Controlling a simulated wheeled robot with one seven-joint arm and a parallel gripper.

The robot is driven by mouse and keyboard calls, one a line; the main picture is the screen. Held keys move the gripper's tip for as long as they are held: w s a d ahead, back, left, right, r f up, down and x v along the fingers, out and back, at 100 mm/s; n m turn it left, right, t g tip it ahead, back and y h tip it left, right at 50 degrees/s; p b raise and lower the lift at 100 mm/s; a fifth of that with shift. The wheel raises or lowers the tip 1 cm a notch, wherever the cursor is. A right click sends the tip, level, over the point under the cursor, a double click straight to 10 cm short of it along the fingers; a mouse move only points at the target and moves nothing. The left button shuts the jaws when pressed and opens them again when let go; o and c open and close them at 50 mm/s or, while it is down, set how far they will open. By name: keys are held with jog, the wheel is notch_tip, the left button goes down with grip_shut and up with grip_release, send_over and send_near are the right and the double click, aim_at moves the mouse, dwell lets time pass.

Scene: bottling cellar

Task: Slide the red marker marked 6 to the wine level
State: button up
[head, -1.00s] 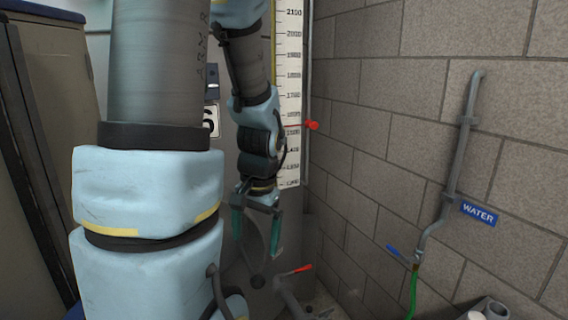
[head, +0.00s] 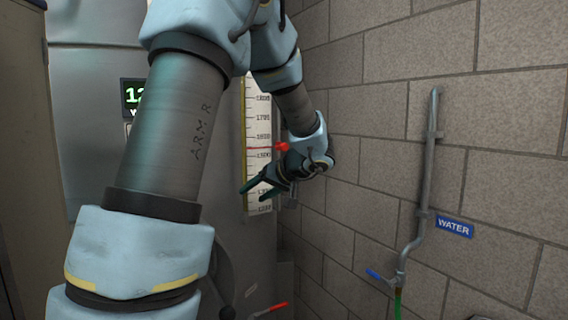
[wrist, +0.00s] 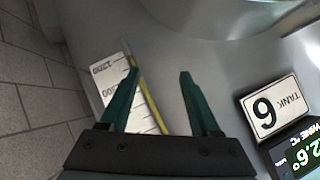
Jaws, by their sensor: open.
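The red marker (head: 282,147) sits at the right edge of the white scale (head: 262,113), with a thin red line across the scale between two printed lines near 1500 and 1600. No 6 can be read on it. A yellow strip (head: 243,135) runs up the scale's left edge; its top is hidden behind my arm, so I cannot tell the wine level. My gripper (head: 254,191) is open and empty, below the marker, pointing left across the scale's lower part. In the wrist view the scale (wrist: 112,72) and yellow strip (wrist: 146,88) lie between and behind the fingers; the marker does not show.
The grey tank carries a TANK 6 plate (wrist: 276,106) and a lit display (wrist: 302,150). A block wall (head: 375,185) stands close on the right, with a grey pipe (head: 429,165) and a blue WATER sign (head: 454,227). A red-handled valve (head: 277,307) is below.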

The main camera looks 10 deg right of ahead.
jog(key=w+d+r+n+t+b, duration=0.2)
jog(key=w+d+r+t, duration=0.25)
jog(key=d, duration=0.35)
jog(key=n+t, duration=0.2)
jog(key=t, duration=0.2)
send_near(286, 147)
jog(key=shift+g, duration=0.25)
jog(key=p+x, duration=0.1)
jog(key=x, duration=0.2)
jog(key=p+x, duration=0.1)
jog(key=x, duration=0.2)
jog(key=p+x, duration=0.2)
jog(key=x, duration=0.1)
jog(key=shift+w+a+r, duration=0.1)
jog(key=shift+w+r, duration=0.15)
jog(key=shift+r, duration=0.1)
jog(key=shift+w+a+f+m, duration=0.15)
jog(key=shift+w+a+m, duration=0.15)
jog(key=shift+w, duration=0.2)
grip_shut()
